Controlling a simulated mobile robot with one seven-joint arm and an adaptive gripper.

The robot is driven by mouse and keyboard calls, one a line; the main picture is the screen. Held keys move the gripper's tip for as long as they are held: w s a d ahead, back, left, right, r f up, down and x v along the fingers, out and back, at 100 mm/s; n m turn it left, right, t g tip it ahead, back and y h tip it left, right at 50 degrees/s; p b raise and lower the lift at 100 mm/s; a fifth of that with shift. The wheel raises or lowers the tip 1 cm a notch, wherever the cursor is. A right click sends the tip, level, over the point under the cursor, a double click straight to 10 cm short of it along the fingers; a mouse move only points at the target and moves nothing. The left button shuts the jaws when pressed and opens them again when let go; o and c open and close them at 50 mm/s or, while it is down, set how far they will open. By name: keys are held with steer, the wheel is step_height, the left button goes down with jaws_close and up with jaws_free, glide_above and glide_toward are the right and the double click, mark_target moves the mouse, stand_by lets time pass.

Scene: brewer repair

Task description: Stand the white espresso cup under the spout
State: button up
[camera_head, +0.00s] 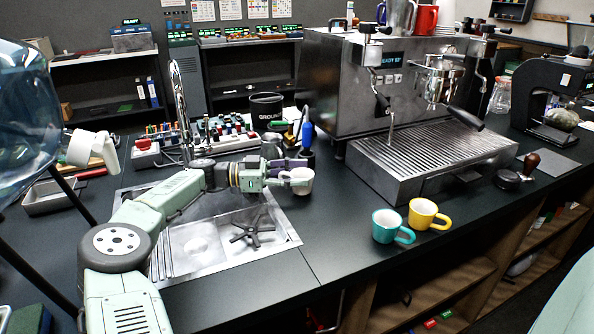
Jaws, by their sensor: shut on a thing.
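The small white espresso cup (301,183) is at the tip of my gripper (291,177), which is shut on it. The cup looks roughly upright, above the counter between the sink and the espresso machine. The gripper hides its left side. The steel espresso machine (345,88) stands to the right, its display lit. A brewing head with a black-handled portafilter (439,88) is on its front, above the slatted drip tray (437,150). The spout itself is too small to make out clearly. The cup is left of the tray and apart from it.
A teal cup (384,227) and a yellow cup (423,213) stand on the counter in front of the tray. A tamper (508,180) is at its right. The sink (270,222) lies under my arm. The slatted tray top looks clear.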

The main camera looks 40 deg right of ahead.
steer(key=shift+f, duration=0.15)
steer(key=shift+f, duration=0.1)
steer(key=o, duration=1.3)
